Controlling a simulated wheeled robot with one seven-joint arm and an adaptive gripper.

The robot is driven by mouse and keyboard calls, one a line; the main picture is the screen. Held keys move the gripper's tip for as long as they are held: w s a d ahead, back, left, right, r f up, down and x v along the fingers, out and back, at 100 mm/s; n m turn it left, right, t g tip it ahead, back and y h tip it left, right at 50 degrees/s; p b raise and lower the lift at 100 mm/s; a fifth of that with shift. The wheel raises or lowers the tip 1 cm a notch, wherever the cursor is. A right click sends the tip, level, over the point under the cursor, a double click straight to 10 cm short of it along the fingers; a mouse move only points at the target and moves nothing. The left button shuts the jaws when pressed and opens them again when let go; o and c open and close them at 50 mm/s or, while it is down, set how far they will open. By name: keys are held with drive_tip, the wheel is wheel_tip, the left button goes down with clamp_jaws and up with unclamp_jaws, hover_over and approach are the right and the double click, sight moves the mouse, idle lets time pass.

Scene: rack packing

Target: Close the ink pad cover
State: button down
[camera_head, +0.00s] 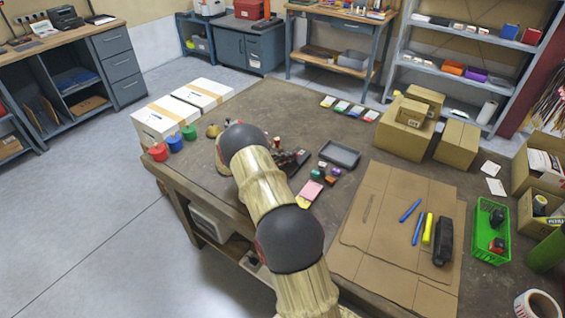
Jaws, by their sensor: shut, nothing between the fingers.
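A flat, dark grey rectangular case (339,154), which looks like the ink pad, lies on the workbench right of my arm. It is too small to tell its cover from its base, or how far the cover stands open. My arm reaches over the bench from the bottom and hides part of this area. My gripper (299,160) shows only in part, as a dark shape to the right of my forearm and just left of the case. Its fingers look shut and empty. I cannot tell whether it touches anything.
Small coloured blocks and a pink pad (310,190) lie in front of the case. A cardboard sheet (385,265) with pens lies front right, beside a green basket (479,240). Cardboard boxes (402,125) stand behind right. White boxes (165,117) and coloured pots stand left.

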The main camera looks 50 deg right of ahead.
drive_tip(key=shift+r, duration=0.1)
idle(0.3)
drive_tip(key=shift+w+a+r, duration=0.1)
drive_tip(key=shift+a, duration=0.15)
drive_tip(key=p+v, duration=0.4)
drive_tip(key=v, duration=0.9)
drive_tip(key=shift+w+a, duration=0.1)
drive_tip(key=shift+a, duration=0.1)
